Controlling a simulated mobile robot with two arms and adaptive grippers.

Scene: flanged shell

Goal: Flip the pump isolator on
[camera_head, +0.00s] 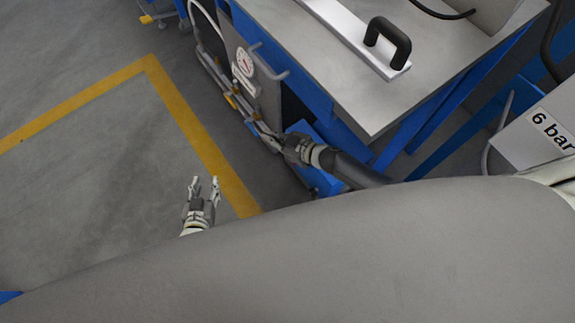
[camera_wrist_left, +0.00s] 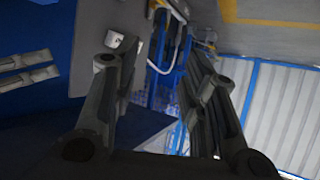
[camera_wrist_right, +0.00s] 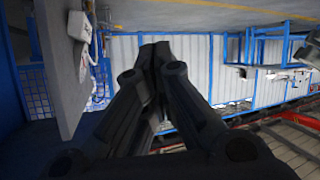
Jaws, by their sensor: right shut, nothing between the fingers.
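A grey upright panel (camera_head: 265,92) stands on the side of the blue-framed bench. It carries a round white gauge (camera_head: 244,60) and a small white fitting (camera_head: 243,72). A white fitting (camera_wrist_right: 80,27) on a grey panel also shows in the right wrist view. I cannot tell which part is the pump isolator or how its switch stands. My right gripper (camera_head: 268,136) is shut and empty, close to the panel's lower end; contact is unclear. Its fingers (camera_wrist_right: 155,60) meet in the right wrist view. My left gripper (camera_head: 204,186) is open and empty over the floor, away from the panel.
A grey bench top (camera_head: 330,75) with a black handle (camera_head: 388,42) on a pale bar lies at upper right. A sign reading "6 bar" (camera_head: 550,130) stands at the right. A yellow line (camera_head: 185,115) crosses the open grey floor (camera_head: 90,150) at left.

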